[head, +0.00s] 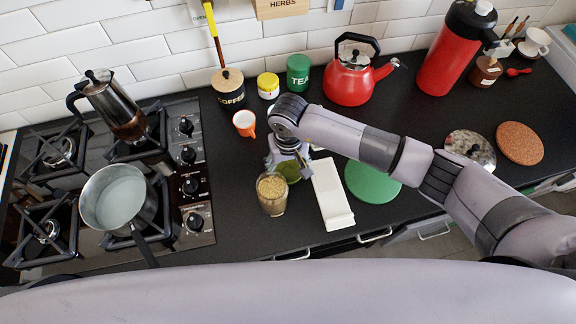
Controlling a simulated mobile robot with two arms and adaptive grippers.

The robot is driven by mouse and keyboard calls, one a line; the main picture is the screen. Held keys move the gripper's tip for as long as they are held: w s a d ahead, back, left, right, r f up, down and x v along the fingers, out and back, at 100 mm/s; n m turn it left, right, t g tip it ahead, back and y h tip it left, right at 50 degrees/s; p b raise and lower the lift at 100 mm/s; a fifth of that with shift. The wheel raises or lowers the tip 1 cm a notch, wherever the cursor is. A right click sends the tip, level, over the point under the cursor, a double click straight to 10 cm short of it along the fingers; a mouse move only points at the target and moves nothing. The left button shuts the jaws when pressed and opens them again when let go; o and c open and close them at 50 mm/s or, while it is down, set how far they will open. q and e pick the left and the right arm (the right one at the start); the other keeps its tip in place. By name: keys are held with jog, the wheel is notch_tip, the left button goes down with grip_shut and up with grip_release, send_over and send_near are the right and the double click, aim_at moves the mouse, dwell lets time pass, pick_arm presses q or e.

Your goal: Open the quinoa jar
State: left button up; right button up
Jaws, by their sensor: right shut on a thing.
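A clear glass jar of pale tan grains (272,195), which looks like the quinoa jar, stands upright on the dark counter right of the hob. Its grains show from above and no opaque lid is visible on it. My right gripper (289,163) is just behind and right of the jar, pointing down. Its fingers are around a small olive-green round thing (289,172); whether this is a lid or another container I cannot tell. The arm and hand partly hide it. My left gripper is out of view.
A white rectangular dish (331,194) and a green disc (372,182) lie right of the jar. An orange cup (244,123), coffee jar (229,89), tea tin (298,72) and red kettle (352,74) stand behind. A saucepan (117,198) sits on the hob at left.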

jog(key=shift+f, duration=0.75)
jog(key=shift+f, duration=0.2)
jog(key=o, duration=1.3)
jog(key=shift+r, duration=0.1)
